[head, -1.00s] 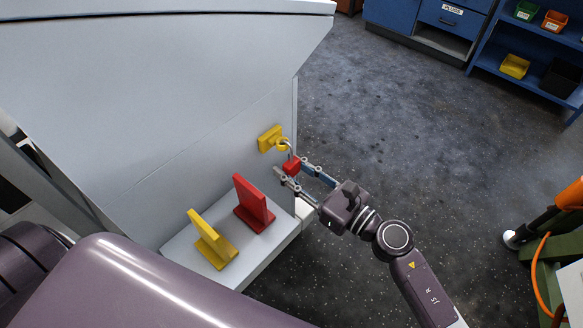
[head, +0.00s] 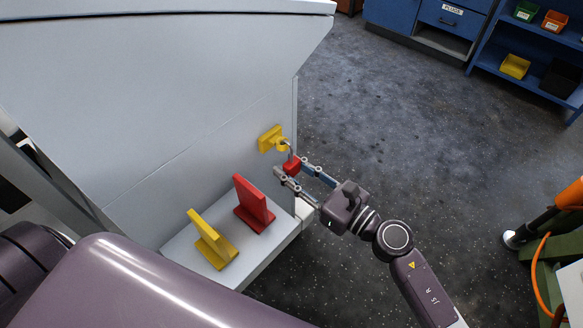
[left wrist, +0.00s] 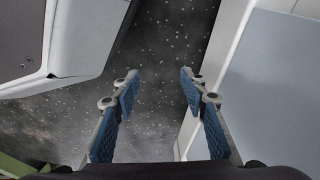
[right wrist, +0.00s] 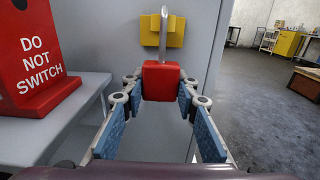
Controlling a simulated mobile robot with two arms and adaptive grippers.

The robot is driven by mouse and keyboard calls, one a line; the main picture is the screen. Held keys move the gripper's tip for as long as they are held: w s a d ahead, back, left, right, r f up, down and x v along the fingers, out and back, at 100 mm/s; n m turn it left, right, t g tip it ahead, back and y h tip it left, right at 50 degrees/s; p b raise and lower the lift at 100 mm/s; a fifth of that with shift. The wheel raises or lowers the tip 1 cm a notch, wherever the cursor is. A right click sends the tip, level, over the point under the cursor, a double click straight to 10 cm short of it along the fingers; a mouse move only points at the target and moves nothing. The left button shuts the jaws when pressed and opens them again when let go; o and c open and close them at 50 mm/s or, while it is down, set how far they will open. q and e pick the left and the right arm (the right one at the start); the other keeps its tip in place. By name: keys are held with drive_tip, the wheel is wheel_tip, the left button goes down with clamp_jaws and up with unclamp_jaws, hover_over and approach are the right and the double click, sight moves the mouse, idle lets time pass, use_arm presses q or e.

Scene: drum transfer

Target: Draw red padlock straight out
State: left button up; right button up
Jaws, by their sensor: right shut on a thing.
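The red padlock (head: 291,166) is held between the fingertips of my right gripper (head: 292,168), beside the grey cabinet's side panel. In the right wrist view the padlock's red body (right wrist: 161,82) sits between the fingers, with its grey shackle (right wrist: 164,28) standing up from it. The yellow hasp (head: 271,139) on the panel is just beyond the shackle. I cannot tell whether the shackle still passes through the hasp. My left gripper (left wrist: 157,80) shows only in the left wrist view, open and empty above the dark floor.
A red sign stand (head: 254,205) and a yellow one (head: 211,240) stand on the grey ledge (head: 184,240) below the panel. The red one reads "DO NOT SWITCH" in the right wrist view. The floor (head: 410,130) to the right is clear. Blue shelving (head: 530,60) stands far back.

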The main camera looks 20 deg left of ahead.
drive_tip(key=shift+r, duration=0.15)
drive_tip(key=shift+r, duration=0.1)
use_arm(q)
drive_tip(key=shift+s+a+f+p, duration=0.15)
drive_tip(key=shift+s+f+p, duration=0.2)
drive_tip(key=shift+s+f, duration=0.3)
use_arm(e)
drive_tip(key=shift+r, duration=0.25)
drive_tip(key=shift+r, duration=0.1)
use_arm(q)
drive_tip(key=shift+s+f, duration=0.2)
drive_tip(key=shift+f, duration=0.1)
use_arm(e)
drive_tip(key=shift+r, duration=0.15)
use_arm(q)
drive_tip(key=shift+a+f+p, duration=0.2)
drive_tip(key=shift+f+p, duration=0.05)
drive_tip(key=shift+p, duration=0.1)
use_arm(e)
drive_tip(key=shift+r, duration=0.15)
use_arm(q)
drive_tip(key=shift+s+a+f+p, duration=0.35)
drive_tip(key=shift+s+f+p, duration=0.15)
drive_tip(key=shift+f, duration=0.2)
use_arm(e)
drive_tip(key=shift+r, duration=0.4)
